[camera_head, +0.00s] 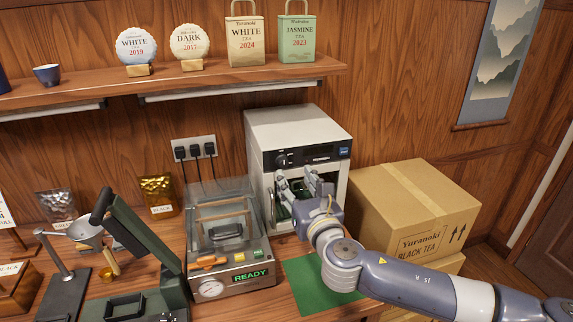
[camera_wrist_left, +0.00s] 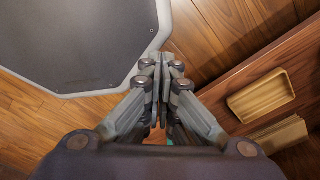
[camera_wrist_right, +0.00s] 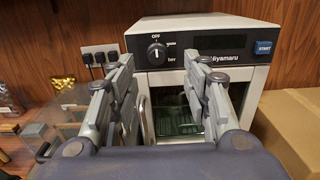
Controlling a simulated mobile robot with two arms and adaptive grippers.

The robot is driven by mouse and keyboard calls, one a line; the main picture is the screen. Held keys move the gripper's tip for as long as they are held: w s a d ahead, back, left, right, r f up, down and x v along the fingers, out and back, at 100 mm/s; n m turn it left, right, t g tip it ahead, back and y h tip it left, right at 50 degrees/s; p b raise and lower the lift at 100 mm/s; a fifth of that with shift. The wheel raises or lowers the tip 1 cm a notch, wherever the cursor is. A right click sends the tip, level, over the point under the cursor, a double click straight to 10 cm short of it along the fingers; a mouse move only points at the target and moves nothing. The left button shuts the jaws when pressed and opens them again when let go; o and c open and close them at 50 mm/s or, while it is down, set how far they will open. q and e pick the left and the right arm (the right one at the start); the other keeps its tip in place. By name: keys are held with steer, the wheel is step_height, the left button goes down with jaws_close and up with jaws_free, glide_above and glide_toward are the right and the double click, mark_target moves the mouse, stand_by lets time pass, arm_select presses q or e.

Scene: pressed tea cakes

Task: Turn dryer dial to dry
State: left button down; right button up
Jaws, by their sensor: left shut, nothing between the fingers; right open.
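The dryer (camera_head: 290,130) is a white box with a black front panel and stands at the back of the counter. Its dial (camera_wrist_right: 156,54) is a round black knob at the panel's left, with its white mark toward the OFF label. My left gripper (camera_wrist_left: 161,65) is shut and empty, away from the dryer, above the wooden floor.
A blue START button (camera_wrist_right: 264,48) is at the panel's right. A cardboard box (camera_head: 415,210) stands right of the dryer, close to my right arm. A press machine with a READY display (camera_head: 252,275) stands to the left. A green mat (camera_head: 318,287) lies in front.

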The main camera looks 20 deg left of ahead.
mark_target(284, 164)
steer(key=x, duration=0.5)
steer(key=shift+s+a+p, duration=0.2)
steer(key=shift+s+p, duration=0.05)
steer(key=shift+p, duration=0.15)
steer(key=shift+w+a, duration=0.35)
steer(key=shift+w, duration=0.25)
steer(key=shift+w+a, duration=0.2)
steer(key=shift+w, duration=0.1)
arm_select(q)
steer(key=shift+s+a+r, duration=0.1)
steer(key=shift+a+r, duration=0.5)
steer(key=shift+a, duration=0.05)
arm_select(e)
steer(key=c, duration=0.9)
arm_select(q)
steer(key=shift+a, duration=0.25)
arm_select(e)
jaws_close()
